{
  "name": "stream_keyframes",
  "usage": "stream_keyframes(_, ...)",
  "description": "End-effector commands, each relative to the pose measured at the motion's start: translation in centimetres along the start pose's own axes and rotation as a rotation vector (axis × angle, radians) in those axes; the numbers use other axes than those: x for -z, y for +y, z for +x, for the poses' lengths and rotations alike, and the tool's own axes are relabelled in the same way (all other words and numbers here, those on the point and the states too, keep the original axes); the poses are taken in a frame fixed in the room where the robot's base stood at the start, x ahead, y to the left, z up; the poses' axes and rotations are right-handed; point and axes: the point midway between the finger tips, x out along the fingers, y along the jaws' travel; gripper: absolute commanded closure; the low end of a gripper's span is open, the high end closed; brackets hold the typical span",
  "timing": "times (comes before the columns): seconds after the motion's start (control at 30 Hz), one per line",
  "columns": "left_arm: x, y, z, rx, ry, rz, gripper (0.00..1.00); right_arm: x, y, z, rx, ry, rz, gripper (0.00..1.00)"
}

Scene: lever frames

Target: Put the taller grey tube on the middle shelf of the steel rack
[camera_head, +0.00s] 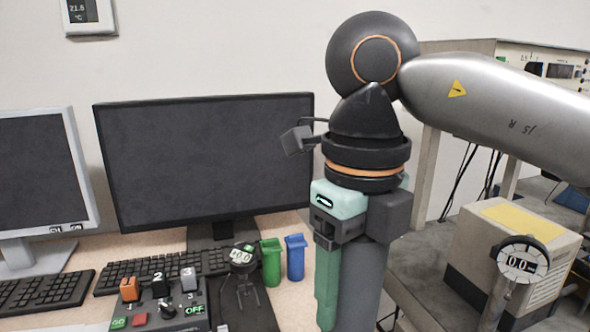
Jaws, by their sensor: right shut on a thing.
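My right gripper (338,262) comes down from the upper right, in front of the desk's right end. It is shut on a grey tube (362,290). The tube hangs upright beside the teal finger, and its lower end is cut off by the bottom edge. No second grey tube shows, so I cannot compare heights. The steel rack (434,170) stands at the right, partly hidden behind my right arm. One of its levels bears a beige box, and an instrument sits higher up. I cannot tell which level is the middle shelf. My left gripper is not in view.
On the desk are a large monitor (205,160), a second monitor (40,175), keyboards, and a control box (160,310). A green bin (271,263) and a blue bin (295,257) stand left of the tube. The beige box (480,255) and a round dial (521,264) are at the right.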

Motion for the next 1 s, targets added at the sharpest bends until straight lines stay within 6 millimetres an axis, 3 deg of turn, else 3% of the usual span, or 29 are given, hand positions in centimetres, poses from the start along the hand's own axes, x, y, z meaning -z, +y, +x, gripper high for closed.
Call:
stream_keyframes(0.53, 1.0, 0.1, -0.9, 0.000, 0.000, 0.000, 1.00, -0.5, -6.2, 6.7, -0.001, -0.003, -0.791, 1.00)
stream_keyframes(1.0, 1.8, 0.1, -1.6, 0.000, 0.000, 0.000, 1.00, 1.2, -10.2, 13.2, 0.000, -0.002, -1.509, 1.00)
